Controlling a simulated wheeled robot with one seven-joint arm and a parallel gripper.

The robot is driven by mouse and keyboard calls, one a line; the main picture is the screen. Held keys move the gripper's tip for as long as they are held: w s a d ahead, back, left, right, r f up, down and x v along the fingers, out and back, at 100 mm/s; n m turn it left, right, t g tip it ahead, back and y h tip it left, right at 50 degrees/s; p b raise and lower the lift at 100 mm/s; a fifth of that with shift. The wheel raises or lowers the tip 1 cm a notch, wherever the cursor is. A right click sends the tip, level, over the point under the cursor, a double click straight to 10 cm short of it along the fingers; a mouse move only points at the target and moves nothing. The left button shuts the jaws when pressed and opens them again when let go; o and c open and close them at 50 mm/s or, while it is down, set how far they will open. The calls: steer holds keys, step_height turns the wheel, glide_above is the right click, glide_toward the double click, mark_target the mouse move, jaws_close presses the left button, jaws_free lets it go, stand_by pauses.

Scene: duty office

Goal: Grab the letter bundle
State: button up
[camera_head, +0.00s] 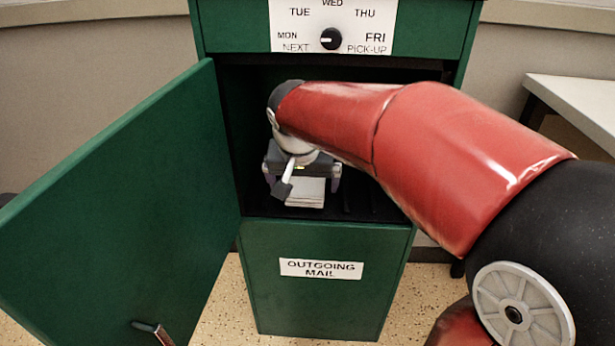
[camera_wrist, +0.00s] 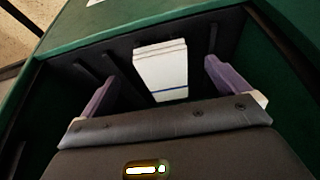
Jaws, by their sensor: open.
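The letter bundle (camera_wrist: 160,68) is a white stack with a thin blue line across it, lying on the dark floor of the green cabinet's compartment. It also shows in the head view (camera_head: 305,191), partly covered by my gripper. My gripper (camera_wrist: 158,82) is open and empty, with one purple finger on each side of the bundle in the wrist view and visible gaps to both. In the head view my gripper (camera_head: 302,183) is inside the compartment, over the bundle. I cannot tell how far the fingertips are above the compartment floor.
The green cabinet (camera_head: 325,290) has an "OUTGOING MAIL" label on its lower front. Its door (camera_head: 120,190) stands wide open to the left. A dial (camera_head: 331,39) with weekday labels is above the opening. A pale table (camera_head: 575,105) stands at the right.

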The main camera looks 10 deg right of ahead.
mark_target(307, 182)
steer(key=w, duration=0.2)
steer(key=w+d, duration=0.1)
steer(key=w, duration=0.1)
steer(key=w+d, duration=0.1)
steer(key=w, duration=0.1)
steer(key=shift+w+d, duration=0.15)
steer(key=shift+w, duration=0.05)
steer(key=x, duration=0.5)
steer(key=shift+w, duration=0.2)
steer(key=shift+c, duration=0.3)
steer(key=c, duration=1)
